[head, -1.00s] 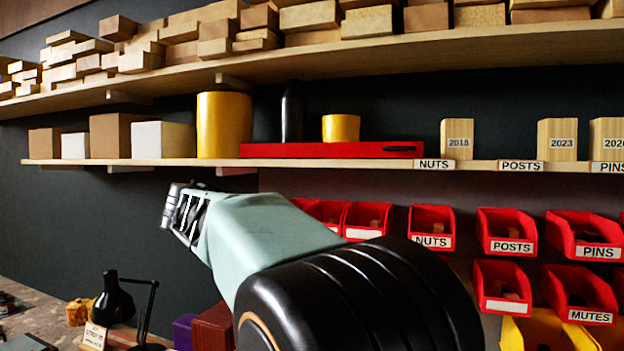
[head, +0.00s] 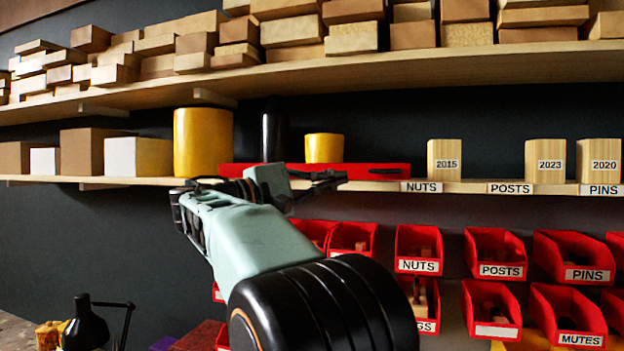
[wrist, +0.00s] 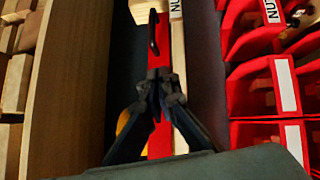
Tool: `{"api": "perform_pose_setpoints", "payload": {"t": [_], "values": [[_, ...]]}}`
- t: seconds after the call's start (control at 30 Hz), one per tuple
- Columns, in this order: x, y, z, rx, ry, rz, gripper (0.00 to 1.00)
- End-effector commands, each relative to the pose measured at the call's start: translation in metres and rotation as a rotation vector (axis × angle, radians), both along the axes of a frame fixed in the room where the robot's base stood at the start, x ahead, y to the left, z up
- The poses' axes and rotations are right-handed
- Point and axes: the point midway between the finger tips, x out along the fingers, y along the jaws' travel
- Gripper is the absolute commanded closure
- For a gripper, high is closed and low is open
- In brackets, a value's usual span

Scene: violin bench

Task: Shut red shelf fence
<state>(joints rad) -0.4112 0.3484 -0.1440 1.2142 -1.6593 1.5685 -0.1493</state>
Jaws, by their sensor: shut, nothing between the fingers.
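The red shelf fence (head: 372,170) is a long, low red bar along the front of the middle shelf (head: 455,187), its right end near the NUTS label. It carries a dark handle or slot near that end, also visible in the wrist view (wrist: 153,35). Whether the fence is fully shut cannot be told. My gripper (head: 338,178) is at shelf height in front of the fence, left of the dark handle. In the wrist view my gripper (wrist: 158,84) has its fingers together and empty, overlapping the red bar (wrist: 160,135); contact is unclear.
A tall yellow can (head: 203,142), a black bottle (head: 274,130) and a small yellow can (head: 324,147) stand on the shelf. Wood blocks (head: 444,160) stand to the right. Red bins (head: 418,248) hang below, and a loaded upper shelf (head: 400,66) runs above.

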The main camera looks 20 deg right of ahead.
Motion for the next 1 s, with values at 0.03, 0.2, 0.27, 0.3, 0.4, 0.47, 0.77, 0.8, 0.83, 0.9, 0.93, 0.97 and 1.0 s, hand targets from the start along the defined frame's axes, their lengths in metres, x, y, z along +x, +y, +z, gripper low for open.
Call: {"api": "perform_pose_setpoints", "payload": {"t": [0.03,0.2,0.27,0.3,0.4,0.47,0.77,0.8,0.83,0.9,0.93,0.97,1.0], "values": [[0.002,-0.011,0.003,0.0,0.001,-0.004,1.0],[-0.012,-0.03,0.008,0.001,-0.001,-0.001,1.0],[-0.015,-0.034,0.008,0.001,0.0,-0.001,1.0],[-0.016,-0.037,0.008,0.001,-0.001,0.0,1.0],[-0.018,-0.04,0.009,0.001,-0.001,0.001,1.0],[-0.018,-0.04,0.009,0.001,0.001,0.002,1.0],[-0.018,-0.041,0.008,0.001,0.0,0.001,1.0],[-0.019,-0.041,0.008,0.001,0.0,0.001,1.0],[-0.019,-0.042,0.008,0.001,0.0,0.001,1.0],[-0.022,-0.046,0.007,0.001,-0.001,0.0,1.0],[-0.024,-0.049,0.006,0.001,-0.001,-0.001,1.0],[-0.026,-0.052,0.006,0.001,-0.002,-0.002,1.0],[-0.03,-0.057,0.006,0.002,-0.003,-0.003,1.0]]}}
